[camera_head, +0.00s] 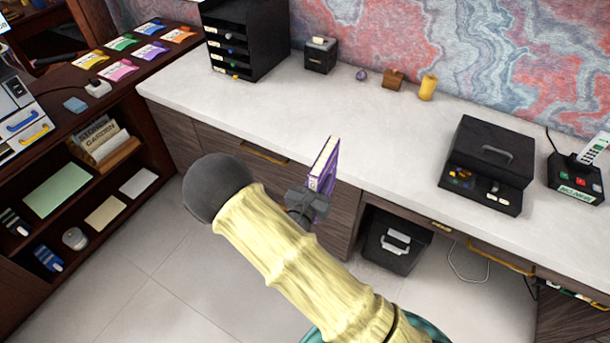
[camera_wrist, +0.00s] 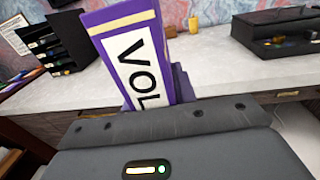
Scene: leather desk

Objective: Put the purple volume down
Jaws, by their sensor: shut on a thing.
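The purple volume (camera_head: 325,168) is upright in my gripper (camera_head: 308,203), in front of the white counter's (camera_head: 290,125) front edge in the head view. In the wrist view the purple volume (camera_wrist: 133,55) shows its spine with a white label reading "VOL"; the rest of the label is hidden behind the gripper body. My gripper is shut on the lower part of the book. The fingertips are mostly hidden.
A black drawer organizer (camera_head: 245,40), a small black box (camera_head: 320,55) and a yellow cylinder (camera_head: 428,87) stand along the back. The counter's middle is clear.

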